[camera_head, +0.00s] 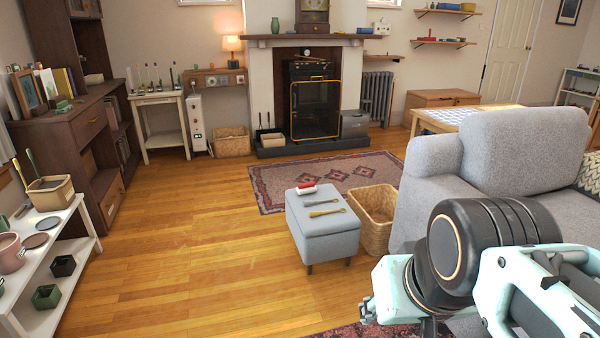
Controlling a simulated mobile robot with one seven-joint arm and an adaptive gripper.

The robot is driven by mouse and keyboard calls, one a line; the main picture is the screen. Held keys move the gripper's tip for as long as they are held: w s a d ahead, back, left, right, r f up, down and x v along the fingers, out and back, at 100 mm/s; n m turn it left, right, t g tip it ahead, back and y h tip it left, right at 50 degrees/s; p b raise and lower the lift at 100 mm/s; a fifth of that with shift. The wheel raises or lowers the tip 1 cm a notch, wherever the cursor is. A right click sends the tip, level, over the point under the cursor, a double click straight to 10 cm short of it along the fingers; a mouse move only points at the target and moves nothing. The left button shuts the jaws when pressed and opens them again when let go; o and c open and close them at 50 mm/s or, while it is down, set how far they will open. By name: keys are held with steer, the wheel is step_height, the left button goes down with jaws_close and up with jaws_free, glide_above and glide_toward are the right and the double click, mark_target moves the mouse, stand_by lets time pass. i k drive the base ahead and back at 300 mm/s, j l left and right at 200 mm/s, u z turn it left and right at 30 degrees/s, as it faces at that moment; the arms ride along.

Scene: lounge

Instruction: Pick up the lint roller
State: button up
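A small red and white roller, which looks like the lint roller (306,189), lies on top of a grey upholstered ottoman (324,239), near its back edge. Two slim tools lie in front of it on the same top: a dark grey one (321,203) and a yellow-handled one (326,212). Links of my arm fill the lower right of the head view, to the right of the ottoman and closer to the camera. I cannot make out my gripper's fingers. The roller is in plain view and nothing touches it from above.
A wicker basket (375,217) stands right beside the ottoman, with a grey sofa (484,165) beyond it. A patterned rug (270,184) lies behind. A white shelf (48,262) with pots stands at left. The wooden floor (185,240) between shelf and ottoman is clear.

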mark_target(309, 186)
steer(key=i+l+u, duration=0.1)
steer(key=i, duration=0.6)
steer(key=i+u, duration=0.4)
steer(key=i+l+u, duration=0.15)
steer(key=i+u, duration=0.25)
steer(key=i+j+u, duration=0.15)
steer(key=i, duration=1.1)
steer(key=i+z, duration=0.3)
steer(key=z, duration=0.2)
steer(key=i+j+z, duration=0.15)
steer(key=z, duration=0.3)
steer(key=i+j+z, duration=0.3)
steer(key=z, duration=0.2)
steer(key=i+j+z, duration=0.25)
steer(key=z, duration=0.2)
steer(key=j, duration=0.1)
